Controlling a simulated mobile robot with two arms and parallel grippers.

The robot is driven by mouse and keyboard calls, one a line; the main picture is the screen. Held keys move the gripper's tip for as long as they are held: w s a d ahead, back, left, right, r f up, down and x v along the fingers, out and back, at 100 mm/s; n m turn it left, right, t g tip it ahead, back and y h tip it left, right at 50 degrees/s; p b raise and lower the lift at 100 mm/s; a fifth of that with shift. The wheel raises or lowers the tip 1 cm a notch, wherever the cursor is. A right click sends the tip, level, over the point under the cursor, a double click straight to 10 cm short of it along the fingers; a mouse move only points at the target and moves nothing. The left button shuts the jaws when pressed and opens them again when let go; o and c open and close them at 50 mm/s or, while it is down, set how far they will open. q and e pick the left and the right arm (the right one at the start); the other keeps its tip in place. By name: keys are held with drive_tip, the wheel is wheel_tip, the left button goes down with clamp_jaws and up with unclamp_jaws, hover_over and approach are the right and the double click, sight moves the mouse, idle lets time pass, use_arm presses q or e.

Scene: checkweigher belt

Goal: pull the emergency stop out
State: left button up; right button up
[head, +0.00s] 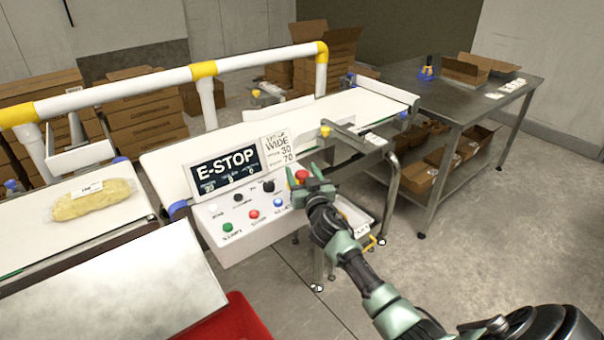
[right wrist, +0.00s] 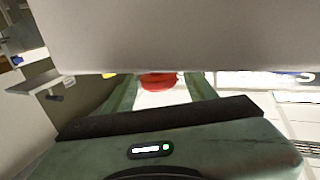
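The emergency stop is a red mushroom button (head: 302,175) at the upper right of the white control box (head: 240,243). It also shows in the right wrist view (right wrist: 158,81), between my fingers. My right gripper (head: 313,186) is at the button, with one finger on each side. In the wrist view the fingers look apart, with pale panel visible beside the button, so I see no firm grip. The dark display (head: 226,169) above the box reads E-STOP. My left gripper is not in view.
Smaller buttons, including a green one (head: 228,227) and a red one (head: 253,214), sit left of my gripper. A bagged loaf (head: 92,200) lies on the left belt. A red bin (head: 232,322) stands in front. A steel table (head: 440,98) is at right.

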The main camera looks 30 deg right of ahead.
drive_tip(key=shift+s+a+f, duration=0.1)
drive_tip(key=shift+s, duration=0.1)
drive_tip(key=v, duration=0.7)
drive_tip(key=shift+s, duration=0.15)
